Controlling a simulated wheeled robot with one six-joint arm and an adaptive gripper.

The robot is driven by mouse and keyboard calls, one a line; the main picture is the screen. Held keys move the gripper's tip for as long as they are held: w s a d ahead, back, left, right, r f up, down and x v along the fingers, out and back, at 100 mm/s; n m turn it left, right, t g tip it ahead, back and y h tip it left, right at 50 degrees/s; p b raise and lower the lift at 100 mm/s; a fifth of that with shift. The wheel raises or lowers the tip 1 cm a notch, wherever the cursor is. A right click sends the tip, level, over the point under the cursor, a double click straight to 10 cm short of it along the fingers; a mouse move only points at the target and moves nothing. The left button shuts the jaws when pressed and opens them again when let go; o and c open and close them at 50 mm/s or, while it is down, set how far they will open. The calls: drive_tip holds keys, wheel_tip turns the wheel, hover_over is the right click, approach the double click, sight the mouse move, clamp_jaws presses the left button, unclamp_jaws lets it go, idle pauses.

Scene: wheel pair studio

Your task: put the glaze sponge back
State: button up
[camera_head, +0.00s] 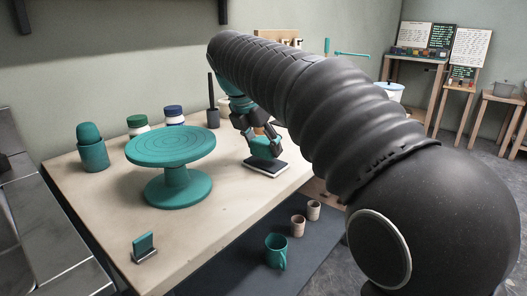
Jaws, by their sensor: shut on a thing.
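The glaze sponge appears to be the small teal piece (264,149) at the end of my arm. My gripper (259,134) points down and is shut on it. The sponge is over a flat dark pad with a pale edge (266,168) on the tabletop, near the table's right edge. I cannot tell whether the sponge touches the pad. My arm hides part of the area behind and to the right of it.
The table (225,222) holds a teal turntable (171,148), a teal canister (92,150), two lidded jars and a small teal block in a holder (144,246). A teal mug (276,251) and two small cups stand lower on a dark surface. The table's front middle is clear.

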drive_tip(key=shift+f, duration=0.7)
drive_tip(key=o, duration=1.2)
drive_tip(key=shift+f, duration=0.1)
drive_tip(key=p+v, duration=0.2)
drive_tip(key=v, duration=1)
drive_tip(key=shift+p, duration=0.4)
